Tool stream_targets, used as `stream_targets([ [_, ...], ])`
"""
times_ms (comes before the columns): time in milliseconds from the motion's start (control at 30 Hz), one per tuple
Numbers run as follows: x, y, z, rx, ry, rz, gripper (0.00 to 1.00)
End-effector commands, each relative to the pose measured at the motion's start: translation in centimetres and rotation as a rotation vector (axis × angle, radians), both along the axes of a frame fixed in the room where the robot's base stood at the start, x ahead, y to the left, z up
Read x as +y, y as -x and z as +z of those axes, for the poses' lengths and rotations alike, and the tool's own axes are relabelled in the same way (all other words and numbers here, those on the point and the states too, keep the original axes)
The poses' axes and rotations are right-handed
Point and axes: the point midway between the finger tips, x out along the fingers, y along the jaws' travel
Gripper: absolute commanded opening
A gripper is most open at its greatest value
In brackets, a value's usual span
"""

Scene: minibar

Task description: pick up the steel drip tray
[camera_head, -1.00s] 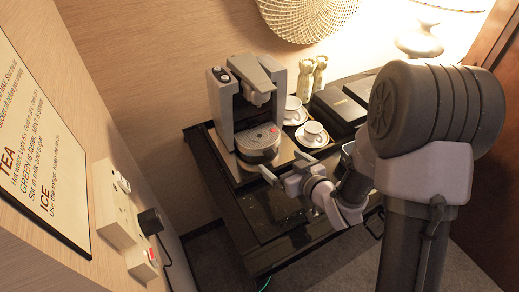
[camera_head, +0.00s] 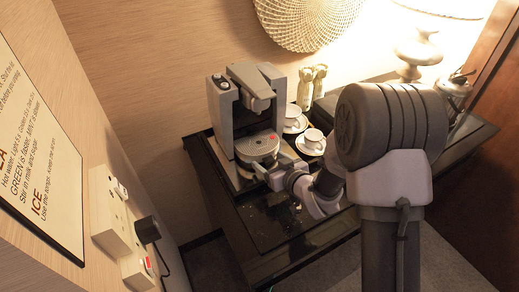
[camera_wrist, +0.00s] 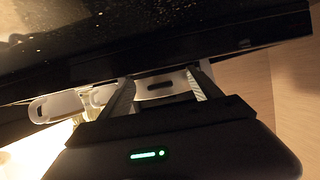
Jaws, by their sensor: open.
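I cannot tell whether the fingers touch anything.
Two white cups on saucers (camera_head: 312,138) stand right of the machine, with pale green bottles (camera_head: 311,84) behind. A lamp (camera_head: 418,50) stands at the back right. A wall with sockets (camera_head: 118,225) is on the left.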

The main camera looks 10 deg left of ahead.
Motion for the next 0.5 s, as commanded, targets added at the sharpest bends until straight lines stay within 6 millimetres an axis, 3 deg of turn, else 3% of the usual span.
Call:
stream_targets([
  [33,0.07,-0.13,0.14,-0.004,-0.001,0.001,0.29],
  [200,0.09,-0.19,0.2,-0.007,-0.001,0.001,0.0],
  [500,0.18,-0.32,0.37,-0.012,-0.002,0.002,0.0],
])
